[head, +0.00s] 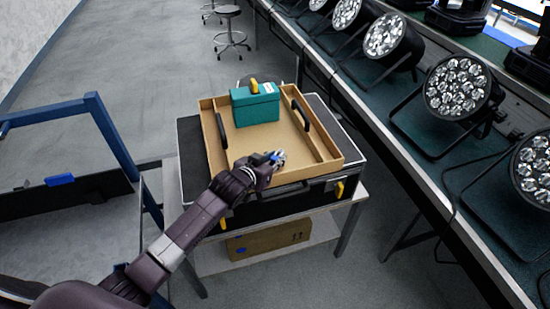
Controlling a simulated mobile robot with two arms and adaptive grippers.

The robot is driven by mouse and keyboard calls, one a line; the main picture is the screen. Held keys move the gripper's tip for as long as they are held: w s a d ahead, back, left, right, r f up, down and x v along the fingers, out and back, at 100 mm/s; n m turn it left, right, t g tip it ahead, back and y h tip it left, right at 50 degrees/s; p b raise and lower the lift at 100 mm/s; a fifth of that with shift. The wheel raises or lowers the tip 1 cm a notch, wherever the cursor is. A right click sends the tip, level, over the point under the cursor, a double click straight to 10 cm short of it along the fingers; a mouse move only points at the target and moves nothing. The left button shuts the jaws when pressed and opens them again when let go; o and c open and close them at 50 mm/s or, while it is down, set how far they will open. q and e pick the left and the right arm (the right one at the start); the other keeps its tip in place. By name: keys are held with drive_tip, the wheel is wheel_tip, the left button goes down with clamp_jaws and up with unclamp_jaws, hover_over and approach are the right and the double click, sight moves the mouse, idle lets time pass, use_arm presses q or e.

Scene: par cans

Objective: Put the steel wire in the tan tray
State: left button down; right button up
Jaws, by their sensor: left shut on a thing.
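The tan tray (215,157) lies in the middle of the head view, on top of a black case. It has raised walls, dividers at the sides and dark handles. My left gripper (275,159) reaches in from the lower left and is over the near part of the tray. It is shut on a small silvery thing, seemingly the steel wire (280,154), mostly hidden by the fingers. I cannot tell whether the wire touches the tray floor. My right gripper is not in view.
A teal box (255,107) with a yellow latch stands in the tray's far part. The black case (340,130) rests on a small table (355,195), with a carton (268,243) below. Several stage lights (460,88) line the right bench. A blue frame (115,135) stands left.

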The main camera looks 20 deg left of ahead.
use_arm(q)
drive_tip(key=c, duration=1.7)
unclamp_jaws()
drive_tip(key=shift+s+r, duration=0.1)
drive_tip(key=shift+s, duration=0.05)
drive_tip(key=v, duration=1.1)
drive_tip(key=shift+s+r, duration=0.15)
drive_tip(key=shift+s, duration=0.15)
